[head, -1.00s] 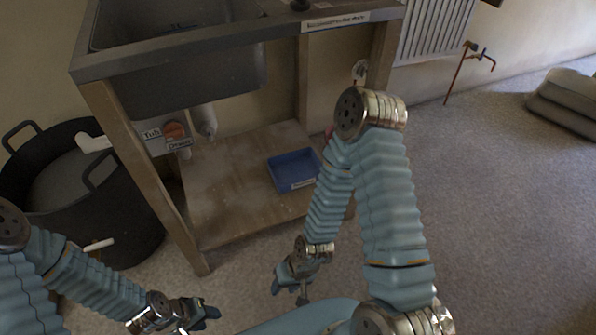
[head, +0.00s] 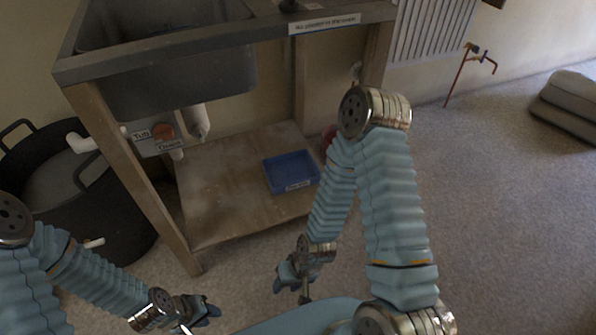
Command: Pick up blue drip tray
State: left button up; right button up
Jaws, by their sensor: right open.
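The blue drip tray (head: 289,174) is a shallow rectangular tray with a small white label on its front edge. It lies on the low wooden shelf (head: 222,206) under the sink, near the shelf's right side. My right gripper (head: 292,290) is open, pointing down in front of the shelf, below the tray in the picture and apart from it. My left gripper (head: 207,309) is at the bottom of the view, left of the right one and away from the tray; its jaws are too small and dark to judge.
A grey sink (head: 165,60) on a wooden frame stands over the shelf, its front left leg (head: 135,185) upright beside the opening. A black tub (head: 60,205) stands at left. A red object (head: 329,137) is partly hidden behind my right arm.

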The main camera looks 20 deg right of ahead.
aim_at(292, 170)
jog(key=l+u, duration=0.2)
jog(key=l, duration=0.65)
jog(key=i+l+u, duration=0.15)
jog(key=l, duration=0.7)
jog(key=k+l+u, duration=0.2)
jog(key=l, duration=0.6)
jog(key=l+u, duration=0.2)
jog(key=l, duration=0.7)
jog(key=i+l+u, duration=0.1)
jog(key=l+u, duration=0.15)
jog(key=l, duration=0.8)
jog(key=l+u, duration=0.25)
jog(key=l, duration=0.8)
jog(key=i+j, duration=0.2)
jog(key=j, duration=0.15)
jog(key=i+j, duration=0.2)
jog(key=j, duration=0.15)
